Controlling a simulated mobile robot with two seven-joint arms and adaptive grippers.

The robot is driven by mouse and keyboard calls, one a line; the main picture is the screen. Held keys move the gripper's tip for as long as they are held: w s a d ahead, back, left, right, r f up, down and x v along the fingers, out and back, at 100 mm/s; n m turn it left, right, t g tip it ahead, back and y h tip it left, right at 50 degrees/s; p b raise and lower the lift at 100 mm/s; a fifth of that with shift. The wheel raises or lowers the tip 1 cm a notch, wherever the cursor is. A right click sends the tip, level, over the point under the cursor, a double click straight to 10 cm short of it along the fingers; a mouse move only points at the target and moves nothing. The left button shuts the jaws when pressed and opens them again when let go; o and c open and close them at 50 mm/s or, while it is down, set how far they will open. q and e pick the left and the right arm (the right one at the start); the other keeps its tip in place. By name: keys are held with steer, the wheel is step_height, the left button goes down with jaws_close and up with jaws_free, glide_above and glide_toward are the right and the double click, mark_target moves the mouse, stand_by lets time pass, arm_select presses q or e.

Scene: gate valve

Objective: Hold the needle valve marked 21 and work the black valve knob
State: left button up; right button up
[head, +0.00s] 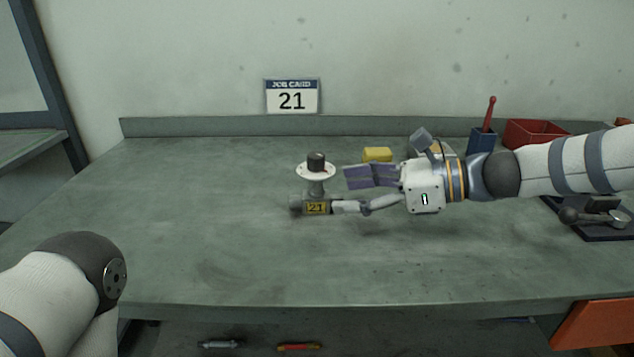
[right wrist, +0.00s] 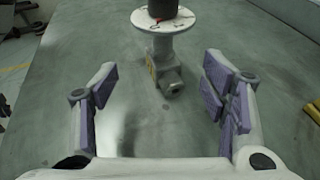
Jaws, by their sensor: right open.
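The needle valve marked 21 (head: 317,208) stands on the workbench below the job card. It has a grey body with a yellow 21 label, a white round disc and a black valve knob (head: 316,161) on top. In the right wrist view the valve body (right wrist: 166,72) lies ahead, between the lines of the two fingers, with the black knob (right wrist: 162,8) cut by the top edge. My right gripper (head: 352,190) is open beside the valve's right side; in the wrist view (right wrist: 158,90) nothing is between its purple pads. My left arm shows at lower left; its gripper is out of view.
A job card (head: 292,96) reading 21 leans at the back wall. A yellow block (head: 377,154), a blue holder (head: 482,141) with a red tool, a red bin (head: 535,133) and a dark fixture (head: 600,219) stand right. The bench's left and front are clear.

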mark_target(323, 194)
steer(key=x, duration=0.2)
steer(key=b+x, duration=0.1)
steer(key=x, duration=0.1)
steer(key=shift+w+a+f, duration=0.1)
steer(key=shift+w+f, duration=0.1)
steer(key=shift+f, duration=0.2)
steer(key=shift+w+a, duration=0.2)
steer(key=shift+a, duration=0.4)
steer(key=shift+r, duration=0.1)
steer(key=c, duration=1.3)
